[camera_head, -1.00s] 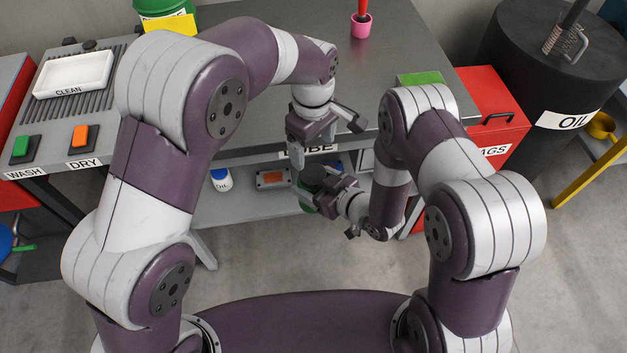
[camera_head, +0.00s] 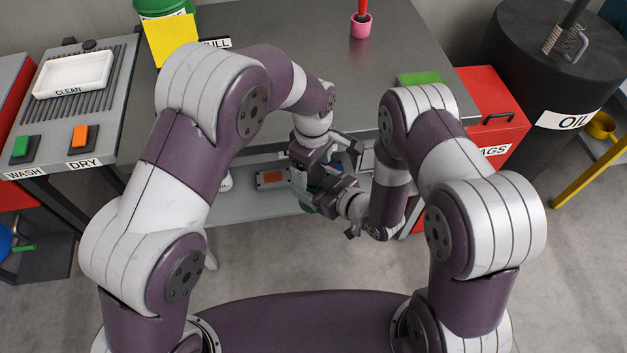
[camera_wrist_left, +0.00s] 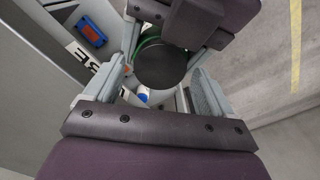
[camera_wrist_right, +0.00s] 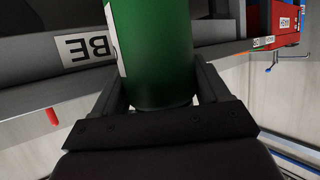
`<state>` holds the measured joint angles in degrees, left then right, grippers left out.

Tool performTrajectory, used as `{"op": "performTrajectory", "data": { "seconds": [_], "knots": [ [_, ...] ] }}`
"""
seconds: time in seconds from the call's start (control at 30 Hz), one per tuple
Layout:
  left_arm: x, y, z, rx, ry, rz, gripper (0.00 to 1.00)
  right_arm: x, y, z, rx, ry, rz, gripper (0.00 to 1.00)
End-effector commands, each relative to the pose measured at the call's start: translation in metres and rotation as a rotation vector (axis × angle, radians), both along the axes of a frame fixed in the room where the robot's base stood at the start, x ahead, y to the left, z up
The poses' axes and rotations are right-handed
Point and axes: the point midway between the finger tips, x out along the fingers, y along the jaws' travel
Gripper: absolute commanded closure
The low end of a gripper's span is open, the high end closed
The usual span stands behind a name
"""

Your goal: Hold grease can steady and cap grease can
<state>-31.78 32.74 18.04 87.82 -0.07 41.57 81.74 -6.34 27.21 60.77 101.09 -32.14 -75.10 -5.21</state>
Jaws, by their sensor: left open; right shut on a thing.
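A green can (camera_wrist_right: 155,50), which I take as the grease can, stands between the fingers of my right gripper (camera_wrist_right: 162,85), which is shut on it. In the head view only a green sliver of the can (camera_head: 308,208) shows below the grippers. In the left wrist view a dark round disc (camera_wrist_left: 161,66) covers its top; I cannot tell if this is a seated cap. My left gripper (camera_head: 315,180) is open, just above the can top. Its fingers (camera_wrist_left: 165,65) are on both sides of the disc, and I cannot tell if they touch it.
The grey bench (camera_head: 300,75) is behind the grippers, with a shelf (camera_head: 250,205) under it. A partly hidden white bottle (camera_head: 225,183) stands on the shelf. A green container (camera_head: 160,8) and pink cup (camera_head: 361,25) stand on the bench. A red cabinet (camera_head: 490,95) is right.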

Motion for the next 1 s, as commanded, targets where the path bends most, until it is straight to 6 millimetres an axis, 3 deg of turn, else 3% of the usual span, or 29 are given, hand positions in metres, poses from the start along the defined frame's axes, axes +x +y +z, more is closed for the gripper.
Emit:
{"op": "performTrajectory", "data": {
  "seconds": [0.37,0.5,0.57,0.67,0.73,0.87,0.9,0.97,1.0],
  "knots": [
    [0.0003,-0.0001,-0.0054,-0.001,-0.002,0.000,0.16,0.0004,0.0001,0.0006,0.001,-0.002,0.000,1.00],
    [0.0002,-0.0002,-0.0053,-0.001,-0.002,0.000,0.61,0.0004,0.0001,0.0006,0.001,-0.002,0.000,1.00],
    [0.0003,-0.0002,-0.0053,-0.001,-0.002,0.000,0.77,0.0003,0.0002,0.0006,0.001,-0.002,0.000,1.00],
    [0.0003,-0.0002,-0.0052,-0.001,-0.001,-0.029,0.77,0.0003,0.0002,0.0006,0.001,-0.002,0.000,1.00],
    [0.0004,-0.0004,-0.0051,-0.002,-0.003,-0.139,0.77,0.0003,0.0002,0.0006,0.001,-0.002,0.000,1.00],
    [0.0005,-0.0004,-0.0051,-0.002,-0.003,-0.146,0.77,0.0002,0.0002,0.0005,0.001,-0.002,0.001,1.00],
    [0.0006,-0.0005,-0.0051,-0.002,-0.003,-0.145,0.38,0.0002,0.0003,0.0005,0.001,-0.002,0.001,1.00],
    [0.0005,-0.0004,-0.0051,-0.002,-0.003,-0.145,0.18,0.0002,0.0003,0.0005,0.001,-0.002,0.001,1.00],
    [0.0005,-0.0004,-0.0051,-0.002,-0.003,-0.144,0.15,0.0002,0.0002,0.0005,0.001,-0.002,0.001,1.00]
  ]
}}
